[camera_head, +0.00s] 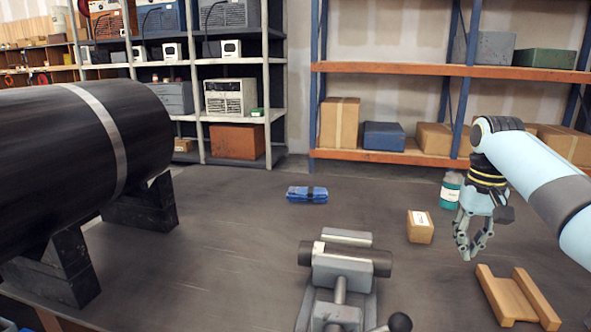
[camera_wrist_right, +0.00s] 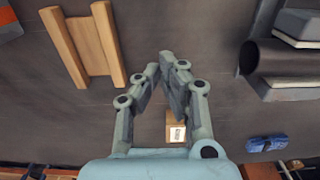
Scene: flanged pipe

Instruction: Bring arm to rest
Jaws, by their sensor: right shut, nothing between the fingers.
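My right arm comes in from the right in the head view. Its right gripper (camera_head: 466,256) points down above the table, shut and empty. It hangs between a small cardboard box (camera_head: 420,232) and a wooden cradle (camera_head: 490,291). In the right wrist view the fingertips of the right gripper (camera_wrist_right: 164,62) converge with nothing held. The wooden cradle (camera_wrist_right: 63,46) lies left of them there, and the box (camera_wrist_right: 175,133) shows between the fingers. My left gripper is in neither view.
A grey vise (camera_head: 335,272) clamps a short dark pipe (camera_head: 375,262) at front centre. A large black pipe (camera_head: 60,145) rests on black supports (camera_head: 140,207) at left. A blue bundle (camera_head: 307,194) and a teal jar (camera_head: 450,191) stand farther back. Open tabletop lies between them.

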